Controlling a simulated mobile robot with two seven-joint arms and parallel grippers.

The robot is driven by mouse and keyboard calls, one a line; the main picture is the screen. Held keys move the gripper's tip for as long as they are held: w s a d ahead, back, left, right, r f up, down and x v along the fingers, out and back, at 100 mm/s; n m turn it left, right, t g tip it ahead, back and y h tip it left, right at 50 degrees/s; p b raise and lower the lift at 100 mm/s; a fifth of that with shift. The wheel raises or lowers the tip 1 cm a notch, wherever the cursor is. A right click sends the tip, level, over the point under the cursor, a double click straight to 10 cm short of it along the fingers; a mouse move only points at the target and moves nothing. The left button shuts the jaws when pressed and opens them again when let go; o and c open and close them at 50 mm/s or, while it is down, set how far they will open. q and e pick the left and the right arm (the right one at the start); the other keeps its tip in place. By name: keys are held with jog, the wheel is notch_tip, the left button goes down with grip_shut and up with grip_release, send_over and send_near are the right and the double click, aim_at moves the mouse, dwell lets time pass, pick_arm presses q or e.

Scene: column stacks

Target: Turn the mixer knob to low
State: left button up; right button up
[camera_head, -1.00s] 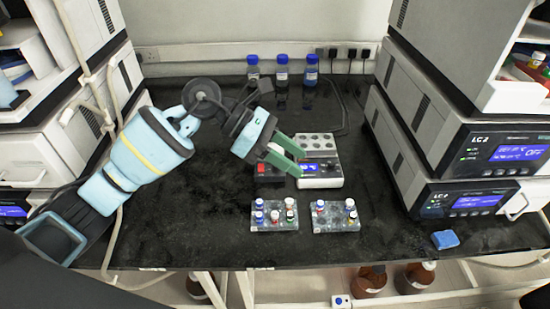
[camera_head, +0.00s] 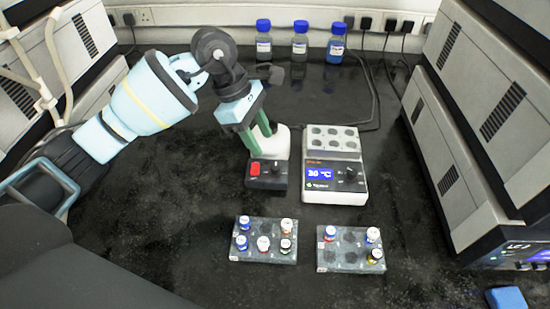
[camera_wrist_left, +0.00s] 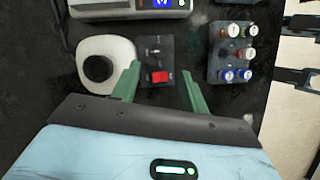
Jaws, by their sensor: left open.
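The mixer (camera_head: 283,142) has a white rounded body and a black front panel with a red switch (camera_head: 255,169) and a small black knob (camera_head: 276,171). In the left wrist view the mixer body (camera_wrist_left: 121,51) carries a round black top; the knob (camera_wrist_left: 153,42) and red switch (camera_wrist_left: 159,76) show on the panel beside it. My left gripper (camera_head: 262,141) is open and empty, its green fingers pointing down over the mixer and partly hiding its body. In the wrist view its fingertips (camera_wrist_left: 160,70) lie either side of the panel's switch end. Contact cannot be told. My right gripper is not seen.
A heater block (camera_head: 335,193) with a 30 °C display stands right of the mixer. Two vial racks, left (camera_head: 263,255) and right (camera_head: 350,263), lie in front. Blue-capped bottles (camera_head: 300,48) stand behind. Instrument stacks flank the bench; its front left is clear.

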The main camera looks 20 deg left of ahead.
aim_at(275, 166)
pick_arm(q)
jog(key=x, duration=0.6)
jog(key=shift+d+f, duration=0.15)
jog(key=shift+f, duration=0.05)
jog(key=shift+d+f, duration=0.25)
jog(key=shift+f, duration=0.3)
grip_shut()
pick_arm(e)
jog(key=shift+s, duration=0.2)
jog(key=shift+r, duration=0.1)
